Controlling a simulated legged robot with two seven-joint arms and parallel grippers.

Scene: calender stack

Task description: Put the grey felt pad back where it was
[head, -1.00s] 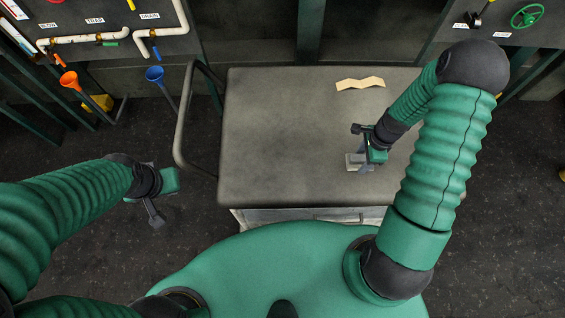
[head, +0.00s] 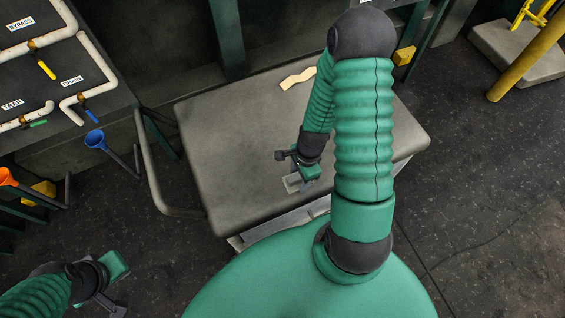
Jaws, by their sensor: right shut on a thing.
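The grey felt pad (head: 291,184) is a small flat light-grey piece, seen over the grey cart top (head: 240,130) near its front edge. My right gripper (head: 300,178) is shut on the pad from above and partly covers it. Whether the pad touches the cart top or hangs just above it, I cannot tell. My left gripper (head: 112,300) hangs over the floor at the lower left, away from the cart and seemingly empty. Its finger gap is not clear.
The cart top's left part is bare.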

